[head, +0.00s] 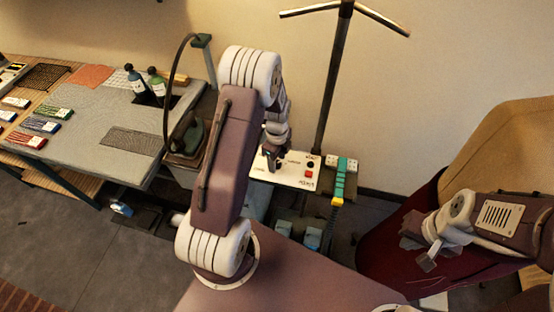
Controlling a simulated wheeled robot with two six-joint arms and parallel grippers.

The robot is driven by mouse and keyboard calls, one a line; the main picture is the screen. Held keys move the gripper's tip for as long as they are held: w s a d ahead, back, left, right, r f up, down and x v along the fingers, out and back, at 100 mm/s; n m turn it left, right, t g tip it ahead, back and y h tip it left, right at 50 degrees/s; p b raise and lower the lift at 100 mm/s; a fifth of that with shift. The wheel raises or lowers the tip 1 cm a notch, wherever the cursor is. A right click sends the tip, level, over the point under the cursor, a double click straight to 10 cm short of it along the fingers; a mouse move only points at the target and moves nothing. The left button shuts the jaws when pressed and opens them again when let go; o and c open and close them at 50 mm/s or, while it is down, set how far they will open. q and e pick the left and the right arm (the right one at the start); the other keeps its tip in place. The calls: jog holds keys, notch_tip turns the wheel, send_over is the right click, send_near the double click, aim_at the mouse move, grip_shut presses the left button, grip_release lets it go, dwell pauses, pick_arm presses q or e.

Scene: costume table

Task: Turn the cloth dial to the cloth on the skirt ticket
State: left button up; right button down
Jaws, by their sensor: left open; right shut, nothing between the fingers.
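A white control panel (291,180) stands beyond my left arm, with small printed labels, a red button (309,173) and a small black round part (310,164). The labels are too small to read. I cannot tell which part is the cloth dial; part of the panel's left end is hidden by my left gripper. My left gripper (273,160) is open, pointing down at the left part of the panel; I cannot tell whether it touches anything. My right gripper (427,258) is shut and empty, at the right in front of a dark red cloth. I cannot make out a skirt ticket.
A black stand (333,85) rises behind the panel. A green and yellow strip (339,185) hangs at its right. A tan and dark red form fills the right.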

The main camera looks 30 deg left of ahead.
aim_at(278, 162)
pick_arm(q)
notch_tip(278, 162, up, 9)
jog(key=b, duration=0.1)
dwell(0.5)
jog(key=s+d+n+b, duration=0.1)
jog(key=s+d+n, duration=0.3)
jog(key=n, duration=0.5)
jog(key=s+d+n+t+b, duration=0.1)
jog(key=s+d+n+b, duration=0.1)
jog(key=s+n, duration=0.7)
jog(key=shift+s+d+f+n, duration=0.3)
jog(key=shift+d+f+n, duration=0.1)
jog(key=shift+d, duration=0.5)
